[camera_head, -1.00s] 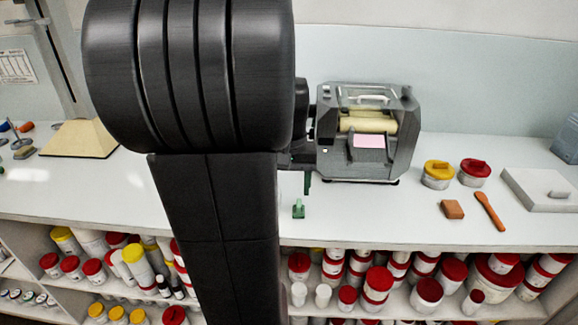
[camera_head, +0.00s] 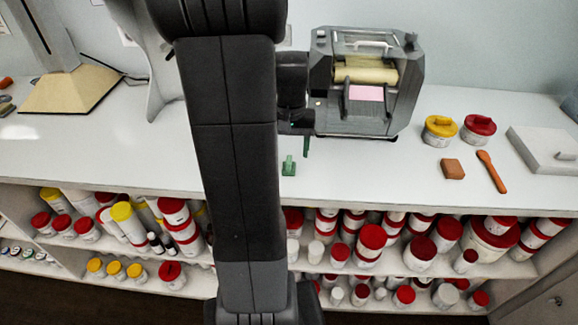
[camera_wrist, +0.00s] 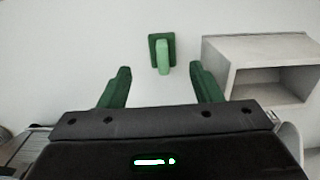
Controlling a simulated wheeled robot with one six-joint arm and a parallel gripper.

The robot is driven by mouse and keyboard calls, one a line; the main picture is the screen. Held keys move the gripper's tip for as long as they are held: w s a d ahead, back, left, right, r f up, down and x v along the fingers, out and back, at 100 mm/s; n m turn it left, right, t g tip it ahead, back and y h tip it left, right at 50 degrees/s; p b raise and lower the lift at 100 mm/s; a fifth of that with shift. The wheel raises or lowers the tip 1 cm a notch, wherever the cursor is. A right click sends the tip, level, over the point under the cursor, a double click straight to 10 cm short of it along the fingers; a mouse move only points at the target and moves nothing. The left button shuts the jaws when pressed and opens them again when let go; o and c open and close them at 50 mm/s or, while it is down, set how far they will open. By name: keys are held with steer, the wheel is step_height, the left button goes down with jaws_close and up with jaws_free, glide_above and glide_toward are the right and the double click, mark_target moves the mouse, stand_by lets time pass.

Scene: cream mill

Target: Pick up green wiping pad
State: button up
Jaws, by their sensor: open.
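The green wiping pad (camera_head: 288,167) is a small dark green block with a lighter green grip on top. It lies on the white counter, just right of my arm in the head view. In the wrist view the pad (camera_wrist: 153,50) is beyond my fingertips, roughly centred between them. My gripper (camera_wrist: 160,78) has two green fingers, spread wide and empty. The pad is apart from both fingers. In the head view my arm hides most of the gripper; one green finger (camera_head: 306,147) shows near the mill.
The grey roller mill (camera_head: 368,85) stands behind the pad. In the wrist view, a pale open-fronted box (camera_wrist: 250,55) is at right.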

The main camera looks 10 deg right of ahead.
mark_target(289, 159)
steer(key=f, duration=0.4)
steer(key=shift+a+f, duration=0.2)
steer(key=shift+f, duration=0.15)
steer(key=shift+s, duration=0.1)
steer(key=c, duration=1.1)
steer(key=shift+r, duration=0.1)
step_height(289, 159, up, 10)
steer(key=shift+f, duration=0.1)
